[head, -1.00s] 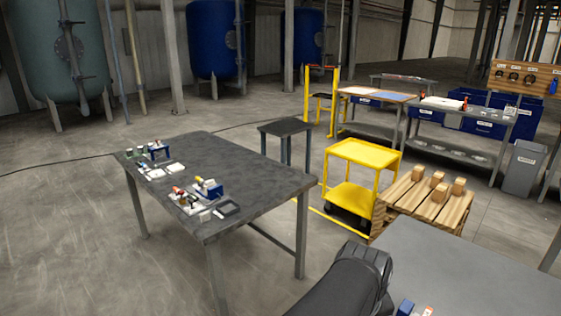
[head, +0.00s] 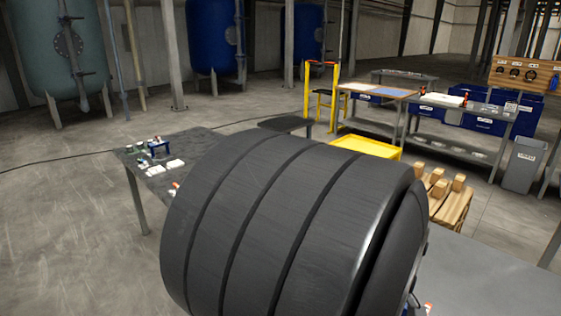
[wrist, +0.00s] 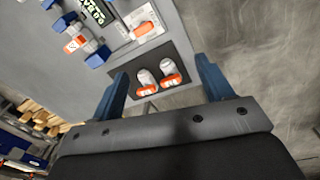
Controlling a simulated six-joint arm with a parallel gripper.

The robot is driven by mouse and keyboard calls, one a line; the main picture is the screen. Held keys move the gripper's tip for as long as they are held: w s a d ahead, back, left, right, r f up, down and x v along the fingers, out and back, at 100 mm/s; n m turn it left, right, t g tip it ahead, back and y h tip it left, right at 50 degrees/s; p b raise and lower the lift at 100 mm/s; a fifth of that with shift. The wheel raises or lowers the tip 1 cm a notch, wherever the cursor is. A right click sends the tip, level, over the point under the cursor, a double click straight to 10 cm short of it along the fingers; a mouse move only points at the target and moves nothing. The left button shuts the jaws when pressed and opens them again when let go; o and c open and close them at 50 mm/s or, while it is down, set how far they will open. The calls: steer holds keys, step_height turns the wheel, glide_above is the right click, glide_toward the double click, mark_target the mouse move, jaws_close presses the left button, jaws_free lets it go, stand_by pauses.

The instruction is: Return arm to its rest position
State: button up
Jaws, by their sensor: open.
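My gripper (wrist: 162,70) shows in the wrist view with its two blue fingers spread apart, and nothing is held between them. Past the fingertips, two white pieces with orange ends (wrist: 147,80) (wrist: 169,78) lie on a dark rectangular pad (wrist: 184,77) on a grey surface (wrist: 65,82). I cannot tell how far below the fingers they are. In the head view, a thick dark link of my own arm fills the middle and lower part. My gripper does not show there.
Blue and white pieces (wrist: 97,55) and a white and orange piece (wrist: 145,28) lie near the pad. In the head view a dark table (head: 200,145), mostly hidden, carries small parts. A yellow cart (head: 366,146) and a pallet with wooden blocks (head: 452,205) stand behind my arm.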

steer(key=w+d+f+n+g, duration=0.1)
steer(key=w+d+f+n, duration=0.1)
steer(key=d, duration=0.3)
steer(key=shift+w+f+n+y, duration=0.35)
steer(key=shift+f+n+y, duration=0.05)
steer(key=shift+f+n, duration=0.1)
stand_by(1.1)
